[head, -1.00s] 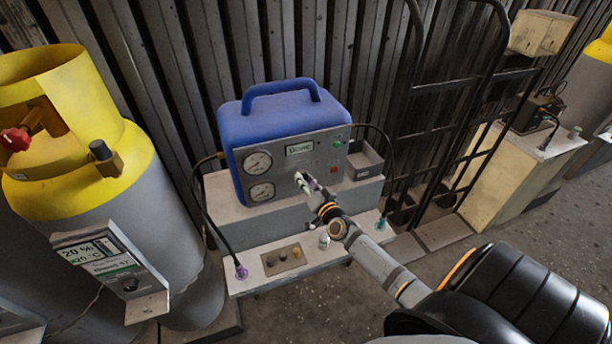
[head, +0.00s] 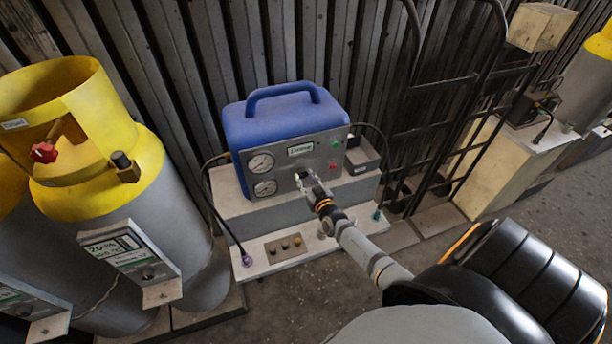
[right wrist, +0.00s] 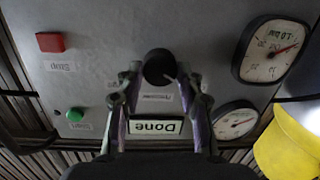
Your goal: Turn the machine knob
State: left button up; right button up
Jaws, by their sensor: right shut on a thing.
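The machine is a blue case (head: 285,118) with a grey front panel (head: 335,148), standing on a grey ledge. Its round black knob (right wrist: 158,68) shows in the right wrist view, which sees the panel upside down. My right gripper (head: 308,180) reaches the lower middle of the panel in the head view and hides the knob there. In the right wrist view its fingers (right wrist: 160,80) stand on both sides of the knob, shut on it. A display label beside the knob reads "Done" (right wrist: 155,127). My left gripper is not in view.
Two gauges (head: 261,163) sit left of the knob. A green button (right wrist: 75,114) and a red button (right wrist: 50,42) are on the panel's other side. A yellow-topped grey cylinder (head: 165,205) stands left, a black hand truck (head: 440,90) right. A hose (head: 212,205) hangs beside the case.

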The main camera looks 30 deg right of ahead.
dwell(0.5)
jog(key=o, duration=1.2)
jog(key=shift+s, duration=0.4)
jog(key=v, duration=1.1)
jog(key=shift+a, duration=0.1)
